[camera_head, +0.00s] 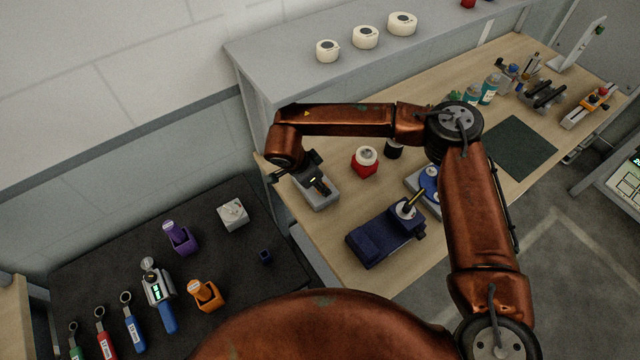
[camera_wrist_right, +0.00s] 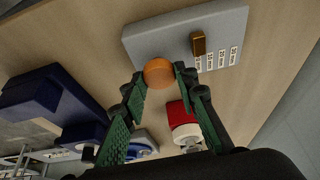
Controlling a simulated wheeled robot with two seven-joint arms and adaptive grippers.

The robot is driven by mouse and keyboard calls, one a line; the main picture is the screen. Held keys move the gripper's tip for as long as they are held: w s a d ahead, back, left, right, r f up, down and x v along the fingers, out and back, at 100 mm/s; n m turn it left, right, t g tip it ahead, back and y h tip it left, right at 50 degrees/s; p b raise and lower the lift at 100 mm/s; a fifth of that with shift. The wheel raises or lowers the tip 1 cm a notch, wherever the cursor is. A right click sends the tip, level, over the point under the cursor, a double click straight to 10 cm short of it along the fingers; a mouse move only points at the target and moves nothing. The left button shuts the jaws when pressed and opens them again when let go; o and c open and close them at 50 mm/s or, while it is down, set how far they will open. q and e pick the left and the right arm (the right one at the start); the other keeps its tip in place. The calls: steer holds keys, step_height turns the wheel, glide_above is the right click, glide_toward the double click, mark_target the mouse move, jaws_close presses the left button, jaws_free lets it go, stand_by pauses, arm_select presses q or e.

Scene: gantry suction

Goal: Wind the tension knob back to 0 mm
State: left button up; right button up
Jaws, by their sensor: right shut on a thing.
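The tension unit is a grey block (camera_head: 320,202) on the wooden bench, below my right gripper. In the right wrist view its grey face (camera_wrist_right: 150,42) carries a round orange knob (camera_wrist_right: 158,71) and a brass pointer (camera_wrist_right: 198,44) beside a row of small printed scale labels (camera_wrist_right: 216,60). The label figures are too small to read surely. My right gripper (camera_wrist_right: 161,78) has its green fingers on both sides of the knob and is shut on it. In the head view the knob is hidden by the gripper. My left gripper is not in view.
Next to the unit stand a red pot with a white top (camera_head: 365,160) and a dark blue device (camera_head: 385,238). A dark mat (camera_head: 60,270) at lower left holds torque tools and small holders. A grey shelf (camera_head: 300,75) with white rolls runs behind the bench.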

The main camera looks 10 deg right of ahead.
stand_by(0.4)
steer(key=o, duration=1.2)
steer(key=shift+c, duration=0.2)
steer(key=shift+a+r, duration=0.1)
steer(key=shift+r, duration=0.1)
steer(key=s+a, duration=0.5)
steer(key=a, duration=0.6)
steer(key=shift+a+r, duration=0.15)
steer(key=shift+r, duration=0.2)
